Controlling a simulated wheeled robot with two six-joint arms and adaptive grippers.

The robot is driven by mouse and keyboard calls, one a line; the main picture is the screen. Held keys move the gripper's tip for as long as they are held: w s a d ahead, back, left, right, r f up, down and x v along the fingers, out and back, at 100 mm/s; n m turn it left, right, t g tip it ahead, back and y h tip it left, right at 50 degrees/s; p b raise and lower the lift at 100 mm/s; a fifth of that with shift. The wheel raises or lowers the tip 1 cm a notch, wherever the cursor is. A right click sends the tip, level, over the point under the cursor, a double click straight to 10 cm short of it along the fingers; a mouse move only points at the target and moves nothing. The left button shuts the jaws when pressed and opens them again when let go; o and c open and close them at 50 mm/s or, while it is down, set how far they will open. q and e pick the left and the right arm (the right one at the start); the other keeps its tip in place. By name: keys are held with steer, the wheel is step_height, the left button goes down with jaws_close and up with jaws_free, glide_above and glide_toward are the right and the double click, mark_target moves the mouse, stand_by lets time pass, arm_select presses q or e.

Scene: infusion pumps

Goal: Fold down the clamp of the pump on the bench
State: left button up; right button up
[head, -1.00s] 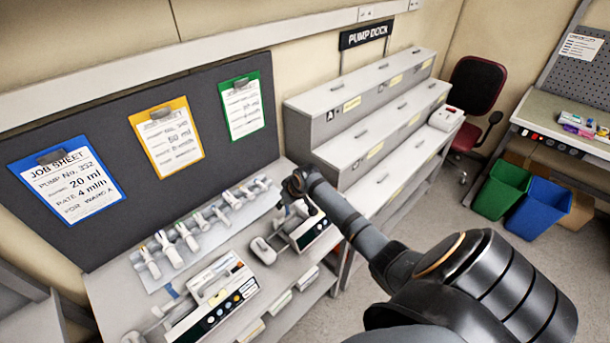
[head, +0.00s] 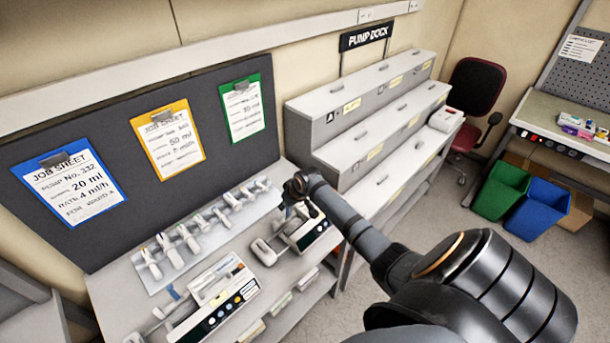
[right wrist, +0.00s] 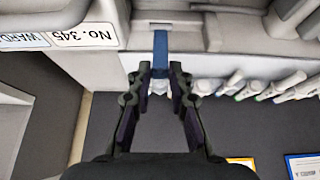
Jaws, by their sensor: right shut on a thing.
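The pump (head: 307,235) under my right arm stands on the bench (head: 135,297). In the right wrist view its pale body (right wrist: 205,30) carries labels reading "No. 345" and "WARD". A blue clamp tab (right wrist: 160,45) sticks out from the body. My right gripper (right wrist: 160,72) is shut on this blue tab, one finger on each side. In the head view the right gripper (head: 292,196) is over the rear of this pump, and the tab is hidden there. A second pump (head: 220,292) lies nearer, with a blue tab (head: 173,292) at its rear. My left gripper is not in view.
A rack of syringes (head: 205,232) lies behind the pumps, against a dark board with job sheets (head: 68,188). The stepped grey pump dock (head: 365,145) rises just right of the bench, with another pump (head: 446,119) at its far end.

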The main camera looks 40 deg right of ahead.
steer(key=shift+s+r+p, duration=0.2)
steer(key=shift+s+p, duration=0.25)
steer(key=shift+s, duration=0.25)
steer(key=shift+s+d, duration=0.1)
steer(key=shift+s+f, duration=0.15)
steer(key=shift+s, duration=0.75)
steer(key=shift+s, duration=0.1)
